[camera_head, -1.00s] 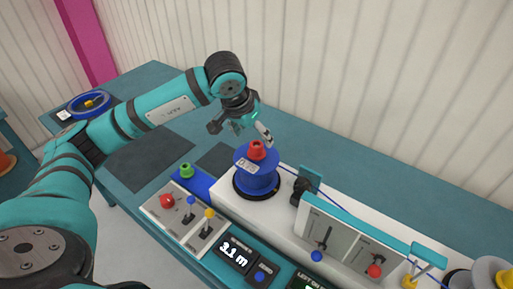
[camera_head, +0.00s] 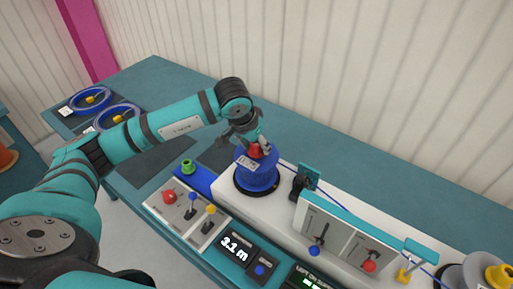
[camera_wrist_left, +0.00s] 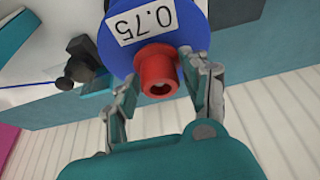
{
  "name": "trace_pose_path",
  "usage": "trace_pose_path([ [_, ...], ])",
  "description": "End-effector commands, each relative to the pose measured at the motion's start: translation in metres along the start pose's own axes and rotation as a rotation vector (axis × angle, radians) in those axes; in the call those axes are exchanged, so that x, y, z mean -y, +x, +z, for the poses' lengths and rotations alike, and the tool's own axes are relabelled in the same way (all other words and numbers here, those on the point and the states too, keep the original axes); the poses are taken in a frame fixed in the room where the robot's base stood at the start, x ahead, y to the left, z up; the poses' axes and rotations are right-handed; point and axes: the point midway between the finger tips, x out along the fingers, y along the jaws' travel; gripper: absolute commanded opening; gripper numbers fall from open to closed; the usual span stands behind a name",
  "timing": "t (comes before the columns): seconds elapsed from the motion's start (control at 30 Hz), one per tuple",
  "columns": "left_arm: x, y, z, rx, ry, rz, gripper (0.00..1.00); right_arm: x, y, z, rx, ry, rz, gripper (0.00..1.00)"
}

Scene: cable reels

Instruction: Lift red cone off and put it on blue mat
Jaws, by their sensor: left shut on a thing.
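The red cone (camera_head: 256,150) sits on top of the blue cable reel (camera_head: 257,179), which bears a 0.75 label and stands on the white machine. My left gripper (camera_head: 257,143) has come down over the cone and is shut on it. In the left wrist view the red cone (camera_wrist_left: 155,62) shows between the two fingers of my left gripper (camera_wrist_left: 161,88), its hollow end facing the camera, against the reel's flange (camera_wrist_left: 187,22). The blue mat (camera_head: 205,182) lies left of the reel, with a green cone (camera_head: 187,166) at its far left end. My right gripper is not in view.
A control box (camera_head: 186,214) with a red button and levers stands in front of the mat. A display (camera_head: 236,249) reads 3.1 m. A lever panel (camera_head: 342,237) stands right of the reel. The back of the table is clear.

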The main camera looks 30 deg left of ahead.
Motion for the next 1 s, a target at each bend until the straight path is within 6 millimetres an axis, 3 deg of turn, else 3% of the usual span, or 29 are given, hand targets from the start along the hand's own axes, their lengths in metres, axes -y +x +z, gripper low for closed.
trace_pose_path([
  [0.13, 0.0, 0.0, 0.0, -0.001, 0.0, 0.0, 0.14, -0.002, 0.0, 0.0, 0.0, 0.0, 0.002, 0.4],
  [0.47, 0.0, -0.005, -0.003, -0.004, 0.0, 0.0, 0.14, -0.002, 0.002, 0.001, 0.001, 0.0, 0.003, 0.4],
  [1.0, 0.0, -0.074, -0.032, -0.006, -0.001, 0.0, 0.14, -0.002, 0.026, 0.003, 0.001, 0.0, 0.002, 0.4],
])
